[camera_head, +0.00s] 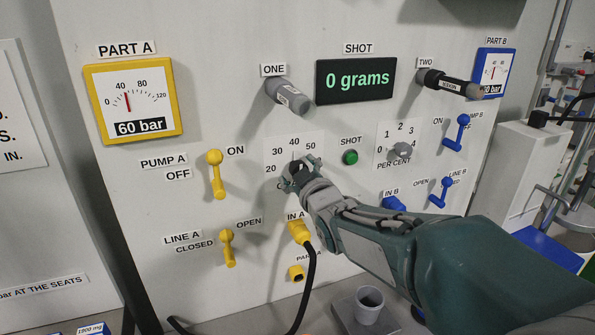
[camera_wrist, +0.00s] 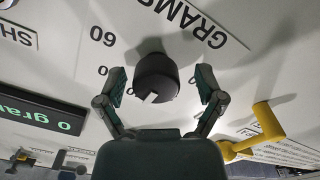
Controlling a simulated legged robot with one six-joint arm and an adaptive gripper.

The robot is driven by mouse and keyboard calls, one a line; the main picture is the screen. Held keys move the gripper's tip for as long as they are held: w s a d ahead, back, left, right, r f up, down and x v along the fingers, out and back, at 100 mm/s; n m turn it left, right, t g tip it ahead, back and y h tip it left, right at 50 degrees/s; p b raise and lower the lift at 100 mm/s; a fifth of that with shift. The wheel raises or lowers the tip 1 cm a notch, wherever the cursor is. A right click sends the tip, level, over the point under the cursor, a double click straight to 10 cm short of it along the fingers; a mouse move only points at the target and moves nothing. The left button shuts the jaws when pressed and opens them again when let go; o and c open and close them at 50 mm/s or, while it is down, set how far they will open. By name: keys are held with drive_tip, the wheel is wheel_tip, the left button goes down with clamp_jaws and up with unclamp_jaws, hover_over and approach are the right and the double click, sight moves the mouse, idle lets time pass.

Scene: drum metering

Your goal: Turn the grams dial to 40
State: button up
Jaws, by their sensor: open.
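The grams dial (camera_wrist: 157,76) is a dark round knob with a white pointer mark, seen close in the wrist view. The mark points to the lower left there; I cannot tell which number it meets. My gripper (camera_wrist: 160,84) is open, with one finger on each side of the knob and gaps showing between fingers and knob. In the head view my gripper (camera_head: 298,174) covers most of the dial. The SHOT display (camera_head: 356,79) reads 0 grams.
A green SHOT button (camera_head: 350,157) and a grey percent knob (camera_head: 402,150) are to the right of the dial. The yellow PUMP A lever (camera_head: 215,174) is to the left. A yellow plug (camera_head: 299,231) with a black cable sits below. A grey cup (camera_head: 369,305) stands lower down.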

drive_tip(key=shift+d, duration=0.1)
drive_tip(key=v, duration=1.2)
drive_tip(key=shift+f, duration=0.1)
drive_tip(key=s+d+f+m+g+h, duration=0.3)
drive_tip(key=s+d+f+m+g, duration=0.2)
drive_tip(key=s, duration=0.5)
drive_tip(key=s+d+f+m+g+h, duration=0.4)
drive_tip(key=s+d+f+m+g, duration=0.2)
drive_tip(key=s, duration=0.4)
drive_tip(key=shift+s+d, duration=0.2)
drive_tip(key=shift+d, duration=0.4)
